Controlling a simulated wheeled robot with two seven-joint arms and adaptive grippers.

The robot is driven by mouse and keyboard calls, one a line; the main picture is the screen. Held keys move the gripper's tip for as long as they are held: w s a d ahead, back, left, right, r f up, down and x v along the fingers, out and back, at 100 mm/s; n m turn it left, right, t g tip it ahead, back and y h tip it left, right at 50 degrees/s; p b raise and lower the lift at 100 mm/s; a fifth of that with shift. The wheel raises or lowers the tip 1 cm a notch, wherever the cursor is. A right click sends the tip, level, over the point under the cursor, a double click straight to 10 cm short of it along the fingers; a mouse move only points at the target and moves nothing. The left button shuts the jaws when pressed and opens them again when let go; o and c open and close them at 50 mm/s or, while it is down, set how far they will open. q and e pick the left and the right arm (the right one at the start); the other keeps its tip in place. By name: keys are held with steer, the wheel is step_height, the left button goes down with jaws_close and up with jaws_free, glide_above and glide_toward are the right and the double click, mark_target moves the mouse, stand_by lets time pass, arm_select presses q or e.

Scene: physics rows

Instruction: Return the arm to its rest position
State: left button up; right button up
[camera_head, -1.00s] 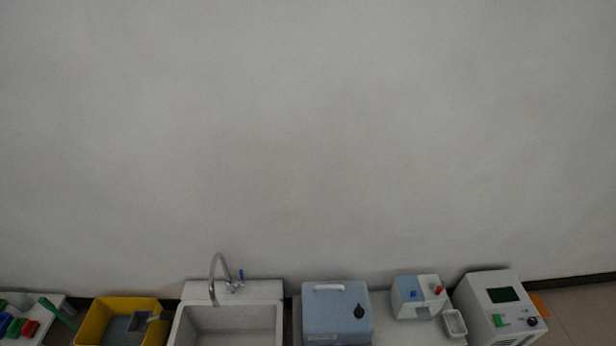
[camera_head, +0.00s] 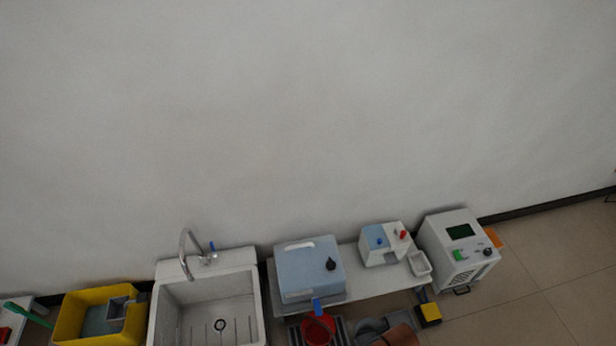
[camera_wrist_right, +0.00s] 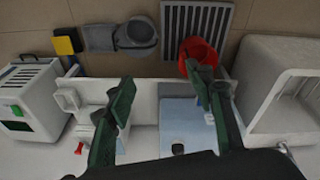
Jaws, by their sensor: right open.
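My right gripper (camera_wrist_right: 158,78) shows in the right wrist view, with its two dark green fingers spread apart. I see nothing held between them. It is over the white bench (camera_wrist_right: 146,140), with the blue-topped box (camera_wrist_right: 180,117) beyond or below the fingers; the exact height cannot be told. Neither arm shows in the head view, and my left gripper is in no frame.
Along the wall stand a yellow bin (camera_head: 68,322), a white sink (camera_head: 165,300) with a tap, a blue box (camera_head: 300,265), a small blue-and-white device (camera_head: 375,255) and a white machine (camera_head: 437,245). A red bucket (camera_head: 318,330) sits low in front. Floor at right is clear.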

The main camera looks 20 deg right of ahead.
steer(key=s+a+f+p, duration=0.1)
steer(key=s+f, duration=0.2)
steer(key=f, duration=0.7)
steer(key=s+f+p, duration=0.1)
steer(key=s+f, duration=0.2)
steer(key=f, duration=0.7)
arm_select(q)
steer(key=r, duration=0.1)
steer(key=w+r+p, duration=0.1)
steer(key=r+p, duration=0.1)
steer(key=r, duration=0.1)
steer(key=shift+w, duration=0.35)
arm_select(e)
steer(key=s+f+g, duration=0.1)
steer(key=s+f, duration=0.5)
steer(key=s, duration=0.3)
steer(key=s+f+n, duration=0.1)
steer(key=s+f, duration=0.5)
steer(key=s, duration=0.3)
steer(key=shift+f+g+y, duration=0.3)
steer(key=shift+f+g, duration=0.05)
steer(key=shift+g, duration=0.05)
